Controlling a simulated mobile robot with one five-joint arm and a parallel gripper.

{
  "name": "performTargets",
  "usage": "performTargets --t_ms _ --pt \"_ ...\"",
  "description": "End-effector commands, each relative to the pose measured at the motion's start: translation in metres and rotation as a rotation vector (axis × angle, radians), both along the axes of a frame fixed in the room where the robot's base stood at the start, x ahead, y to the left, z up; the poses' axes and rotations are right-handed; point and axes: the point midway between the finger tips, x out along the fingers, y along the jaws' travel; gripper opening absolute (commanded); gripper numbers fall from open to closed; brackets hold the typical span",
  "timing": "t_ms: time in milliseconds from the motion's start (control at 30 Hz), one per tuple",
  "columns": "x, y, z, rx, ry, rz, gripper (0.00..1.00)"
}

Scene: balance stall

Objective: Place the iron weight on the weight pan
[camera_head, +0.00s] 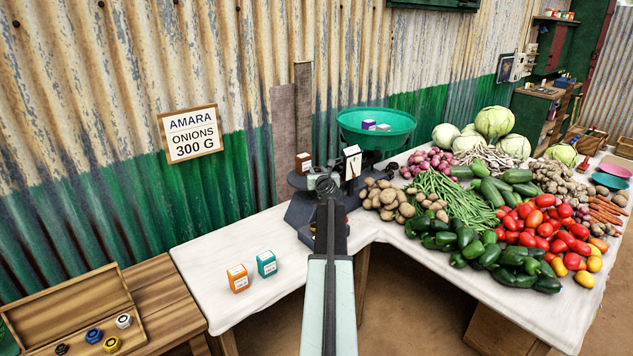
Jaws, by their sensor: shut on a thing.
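My gripper (325,186) is seen from behind at the end of my outstretched arm, over the left side of the dark balance (299,212). It is shut on a small grey piece (314,178), which looks like the iron weight; my gripper hides most of it. The weight pan (295,181) is a dark plate at the balance's left, partly hidden by my gripper. A brown block (303,162) stands there. I cannot tell whether the grey piece touches the pan. The green goods pan (376,140) on the right holds a purple and a whitish block.
An orange block (237,279) and a teal block (266,263) stand on the white-covered table (215,255). An open wooden case (70,309) with several small weights lies at lower left. Vegetables crowd the right table. A white-faced box-like part (352,161) stands right of my gripper.

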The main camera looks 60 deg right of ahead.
Motion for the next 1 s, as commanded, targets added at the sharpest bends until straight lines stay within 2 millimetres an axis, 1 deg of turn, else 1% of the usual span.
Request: performTargets --t_ms 33,167,267,400,467,500,700,833,867,900,933,1000 --pt "0.003 -0.005 -0.001 0.000 0.000 0.000 0.00" --pt "0.003 -0.005 0.000 0.000 0.000 0.000 0.00" --pt "0.008 -0.012 -0.001 0.000 0.000 0.000 0.00" --pt "0.008 -0.012 -0.032 0.000 0.000 0.001 0.00" --pt "0.008 -0.011 -0.040 0.000 0.000 0.001 0.00" --pt "0.008 -0.011 -0.041 0.000 0.000 0.001 0.00" --pt "0.008 -0.011 -0.036 -0.001 0.001 0.001 0.00" --pt "0.008 -0.011 -0.040 -0.001 0.001 0.001 0.00" --pt "0.008 -0.011 -0.040 -0.001 0.001 0.001 0.32" --pt "0.008 -0.011 -0.039 -0.001 0.001 0.001 0.43" --pt "0.008 -0.011 -0.039 -0.001 0.001 0.001 0.51" --pt "0.008 -0.011 -0.039 0.000 0.001 0.002 0.51"
